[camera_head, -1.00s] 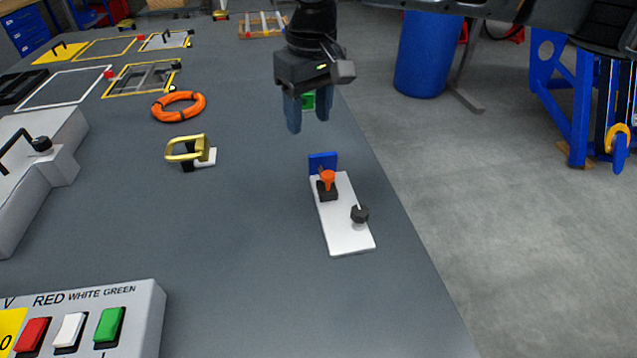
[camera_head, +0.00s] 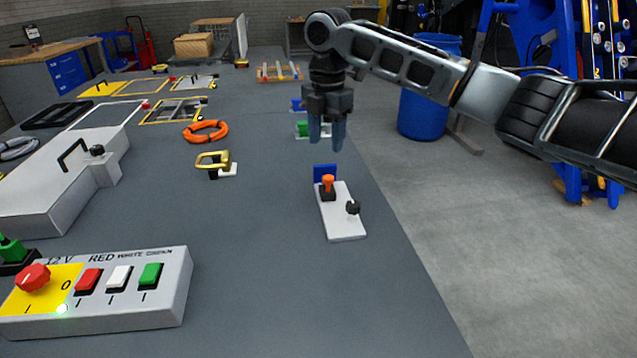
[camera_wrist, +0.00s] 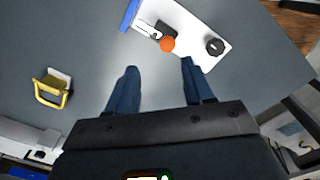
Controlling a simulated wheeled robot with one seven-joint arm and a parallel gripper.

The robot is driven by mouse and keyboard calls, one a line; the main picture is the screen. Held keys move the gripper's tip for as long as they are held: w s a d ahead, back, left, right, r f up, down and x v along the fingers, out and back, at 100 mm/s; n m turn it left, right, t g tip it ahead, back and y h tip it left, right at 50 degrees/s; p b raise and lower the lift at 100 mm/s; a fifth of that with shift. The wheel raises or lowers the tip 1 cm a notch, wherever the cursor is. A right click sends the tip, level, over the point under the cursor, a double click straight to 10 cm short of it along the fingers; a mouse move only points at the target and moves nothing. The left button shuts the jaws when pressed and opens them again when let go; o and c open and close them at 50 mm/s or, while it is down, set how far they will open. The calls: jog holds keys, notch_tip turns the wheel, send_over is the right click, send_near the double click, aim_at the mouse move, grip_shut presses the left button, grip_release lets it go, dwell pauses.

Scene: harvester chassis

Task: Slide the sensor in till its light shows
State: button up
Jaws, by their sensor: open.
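A white mounting plate (camera_head: 343,222) lies on the grey bench near its right edge. A small dark sensor block with an orange cap (camera_head: 328,182) sits on it, beside an upright blue plate (camera_head: 323,171) at the far end. A black knob (camera_head: 353,207) stands on the right side. In the wrist view the orange cap (camera_wrist: 167,44), black knob (camera_wrist: 215,47) and blue plate (camera_wrist: 129,14) show beyond the fingertips. I cannot make out a light on the sensor. My gripper (camera_head: 327,145) is open and empty, pointing down above the blue plate's end, apart from everything.
A yellow handle (camera_head: 211,160) on a small white base and an orange ring (camera_head: 205,131) lie to the left. A control box (camera_head: 130,290) with coloured switches stands front left. A grey housing (camera_head: 60,185) is behind it. The bench around the mounting plate is clear.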

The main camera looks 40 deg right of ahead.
aim_at(329, 177)
jog(key=shift+s+f+n, duration=0.25)
jog(key=shift+n, duration=0.35)
jog(key=shift+s+f+n, duration=0.2)
jog(key=shift+s+n, duration=0.05)
jog(key=shift+n, duration=0.35)
jog(key=shift+f+p, duration=0.4)
jog(key=shift+f, duration=3.45)
jog(key=shift+c, duration=0.4)
grip_shut()
